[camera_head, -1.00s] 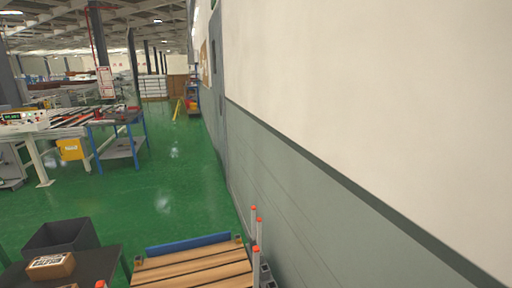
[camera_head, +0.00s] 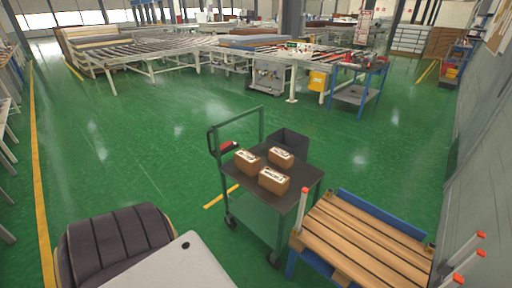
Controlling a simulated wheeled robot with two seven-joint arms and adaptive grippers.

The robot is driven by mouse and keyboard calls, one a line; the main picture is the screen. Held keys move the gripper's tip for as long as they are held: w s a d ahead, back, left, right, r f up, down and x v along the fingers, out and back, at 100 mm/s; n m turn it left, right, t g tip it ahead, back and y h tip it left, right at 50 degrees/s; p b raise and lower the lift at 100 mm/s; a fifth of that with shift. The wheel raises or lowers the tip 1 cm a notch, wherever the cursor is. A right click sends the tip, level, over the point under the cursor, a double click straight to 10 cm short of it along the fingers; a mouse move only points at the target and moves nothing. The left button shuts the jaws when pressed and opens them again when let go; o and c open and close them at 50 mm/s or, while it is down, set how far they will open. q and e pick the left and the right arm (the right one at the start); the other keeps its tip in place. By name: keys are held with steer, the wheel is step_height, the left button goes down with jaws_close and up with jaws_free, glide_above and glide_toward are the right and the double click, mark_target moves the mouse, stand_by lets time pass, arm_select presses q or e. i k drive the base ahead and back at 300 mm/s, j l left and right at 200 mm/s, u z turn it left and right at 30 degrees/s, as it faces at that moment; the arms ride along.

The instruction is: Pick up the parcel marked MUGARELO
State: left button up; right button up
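Three brown parcels lie on the dark top of a cart (camera_head: 250,190) ahead of me: a left one (camera_head: 247,163), a back one (camera_head: 281,157) and a front one (camera_head: 273,181). Each has a white label with dark print on top. The print is too small to read, so I cannot tell which one is marked MUGARELO. Neither of my grippers is in view.
A black bin (camera_head: 289,144) is at the cart's far side. A wooden pallet (camera_head: 365,240) stands right of the cart, near the wall (camera_head: 480,190). A dark padded seat (camera_head: 115,240) is at the lower left. Green floor (camera_head: 120,150) is clear between the seat and conveyors (camera_head: 160,55).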

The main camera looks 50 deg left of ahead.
mark_target(277, 183)
steer(key=u, duration=1.35)
